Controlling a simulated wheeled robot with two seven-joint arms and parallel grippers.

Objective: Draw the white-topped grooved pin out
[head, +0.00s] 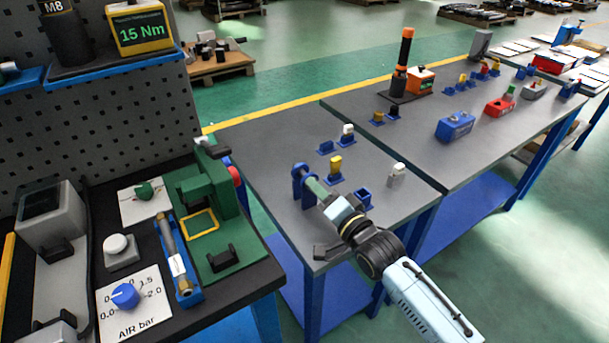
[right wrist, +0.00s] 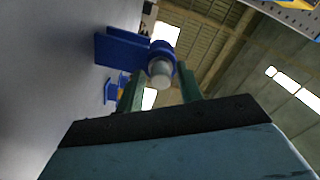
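My right gripper (head: 313,188) reaches in over the near grey table in the head view, its green fingers at a blue ring stand (head: 299,174). In the right wrist view the fingers (right wrist: 163,88) are apart, with gaps on both sides of a pale grey round end (right wrist: 160,72) that sits in the blue ring (right wrist: 160,49). White-topped pieces stand behind (head: 347,130) and to the right (head: 397,170) in the head view. Grooves are too small to make out, so I cannot tell which is the grooved pin. My left gripper is not in view.
A yellow-topped piece (head: 335,164) and small blue holders (head: 326,148) (head: 363,198) stand close by on the table. A black bench (head: 205,301) with a green fixture (head: 208,190) is at left. A second grey table continues at right.

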